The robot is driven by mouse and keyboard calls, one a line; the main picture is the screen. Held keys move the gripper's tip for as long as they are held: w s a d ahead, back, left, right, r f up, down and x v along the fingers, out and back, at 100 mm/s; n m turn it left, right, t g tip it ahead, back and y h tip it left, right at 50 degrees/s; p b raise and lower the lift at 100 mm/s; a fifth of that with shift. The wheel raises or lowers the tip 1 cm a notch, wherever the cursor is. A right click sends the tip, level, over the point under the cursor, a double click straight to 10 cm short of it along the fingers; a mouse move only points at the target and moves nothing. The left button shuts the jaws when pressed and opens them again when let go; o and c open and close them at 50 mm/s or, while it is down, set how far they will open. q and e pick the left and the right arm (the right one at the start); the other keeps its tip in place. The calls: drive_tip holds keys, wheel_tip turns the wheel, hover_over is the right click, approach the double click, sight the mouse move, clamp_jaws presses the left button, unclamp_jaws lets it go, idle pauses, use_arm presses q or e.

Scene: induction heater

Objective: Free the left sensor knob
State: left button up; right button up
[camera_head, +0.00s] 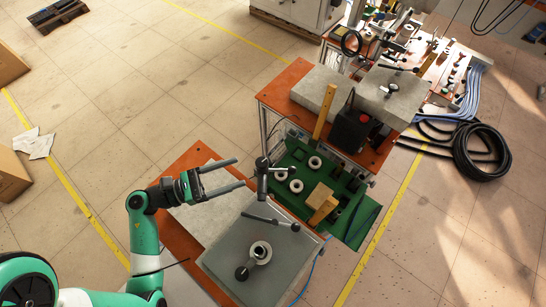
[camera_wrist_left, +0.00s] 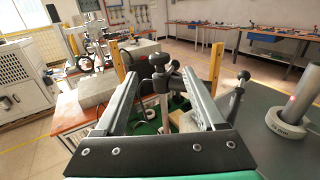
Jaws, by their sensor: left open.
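My left gripper (camera_head: 240,172) is over the near work table, its two long fingers apart, pointing right with nothing between them. Just beyond the fingertips stands a dark upright post with a T-shaped knob (camera_head: 262,163), apparently the left sensor knob. In the left wrist view the knob (camera_wrist_left: 160,61) appears between and beyond the finger ends of the gripper (camera_wrist_left: 159,80). A gap shows between fingers and post in the head view. A dark lever with a ball end (camera_head: 270,222) extends over the grey plate (camera_head: 225,262). My right gripper is out of view.
A green tray (camera_head: 290,200) with white rings and a wooden block (camera_head: 319,195) lies beyond the post. A black box with a red button (camera_head: 352,130) stands on the farther table.

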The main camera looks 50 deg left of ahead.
sight(262, 164)
use_arm(q)
drive_tip(key=p+x, duration=0.1)
drive_tip(key=x, duration=1)
drive_tip(key=shift+w+r+p, duration=0.2)
drive_tip(key=shift+w+p, duration=0.1)
drive_tip(key=shift+w, duration=0.05)
drive_tip(key=shift+d, duration=0.1)
drive_tip(key=shift+c, duration=0.4)
